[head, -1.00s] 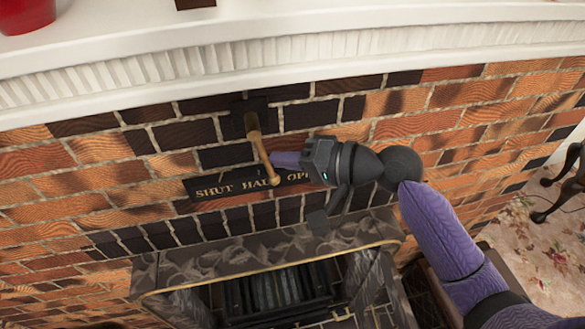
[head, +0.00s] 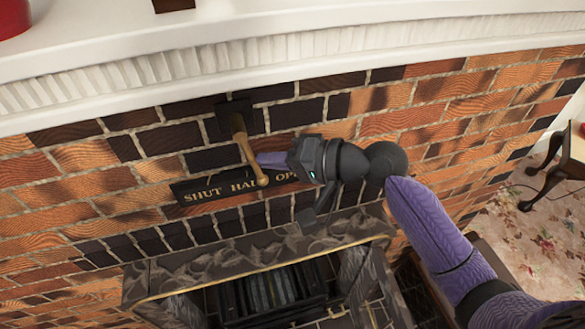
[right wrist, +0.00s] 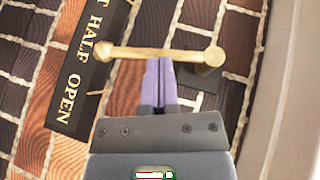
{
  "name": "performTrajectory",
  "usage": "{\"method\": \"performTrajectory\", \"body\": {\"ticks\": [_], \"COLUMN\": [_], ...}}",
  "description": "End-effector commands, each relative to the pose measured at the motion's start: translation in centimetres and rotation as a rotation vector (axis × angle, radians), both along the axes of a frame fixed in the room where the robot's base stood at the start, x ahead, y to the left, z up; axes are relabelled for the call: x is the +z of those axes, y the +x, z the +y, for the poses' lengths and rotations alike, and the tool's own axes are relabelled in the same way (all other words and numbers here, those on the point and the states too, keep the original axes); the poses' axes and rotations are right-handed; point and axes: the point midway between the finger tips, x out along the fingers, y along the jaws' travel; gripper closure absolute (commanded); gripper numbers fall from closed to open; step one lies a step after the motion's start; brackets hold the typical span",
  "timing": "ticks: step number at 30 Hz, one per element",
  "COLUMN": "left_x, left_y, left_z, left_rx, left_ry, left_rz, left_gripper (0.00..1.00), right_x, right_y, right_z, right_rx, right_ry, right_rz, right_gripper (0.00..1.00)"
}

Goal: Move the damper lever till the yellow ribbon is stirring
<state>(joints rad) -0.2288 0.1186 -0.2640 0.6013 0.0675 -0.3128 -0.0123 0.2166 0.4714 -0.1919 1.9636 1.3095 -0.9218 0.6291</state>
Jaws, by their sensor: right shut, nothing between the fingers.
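The damper lever (head: 244,150) is a brass rod with a knobbed lower end, hanging from a dark mount (head: 233,109) on the brick. Its lower end lies over the dark label plate (head: 215,192), near the end of the word HALF. My right gripper (head: 262,159) is shut and empty, its purple fingertips at the lever's right side. In the right wrist view the fingertips (right wrist: 158,62) meet the middle of the rod (right wrist: 150,53), touching or nearly so. The yellow ribbon is not visible. My left gripper is out of view.
A white mantel (head: 300,60) juts out above the lever. Below is the fireplace opening with a stone surround (head: 240,258) and a dark grate (head: 270,290). A dark wooden furniture leg (head: 545,165) stands at the right on a floral carpet.

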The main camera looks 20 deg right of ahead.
Motion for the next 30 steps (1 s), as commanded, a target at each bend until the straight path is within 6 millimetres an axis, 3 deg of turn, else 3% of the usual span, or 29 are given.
{"method": "performTrajectory", "body": {"ticks": [5, 13, 17, 21, 24, 30], "left_x": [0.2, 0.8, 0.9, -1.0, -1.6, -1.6], "left_y": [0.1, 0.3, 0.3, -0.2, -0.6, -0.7], "left_z": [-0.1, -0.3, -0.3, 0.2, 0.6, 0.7], "left_rx": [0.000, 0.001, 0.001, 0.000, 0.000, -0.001], "left_ry": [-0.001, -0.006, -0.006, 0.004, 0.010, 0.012], "left_rz": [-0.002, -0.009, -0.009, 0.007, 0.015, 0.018], "left_gripper": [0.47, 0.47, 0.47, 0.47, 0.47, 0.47], "right_x": [0.2, 0.8, 1.8, 0.7, 0.1, 0.2], "right_y": [-0.8, -5.6, -6.6, -4.8, -4.0, -2.9], "right_z": [-0.8, -5.5, -7.6, -11.1, -12.5, -10.2], "right_rx": [0.001, 0.015, -0.003, -0.041, -0.034, -0.015], "right_ry": [-0.002, -0.014, -0.021, 0.051, 0.120, 0.120], "right_rz": [0.004, 0.044, 0.033, 0.046, 0.056, 0.045], "right_gripper": [1.00, 1.00, 1.00, 1.00, 1.00, 1.00]}}
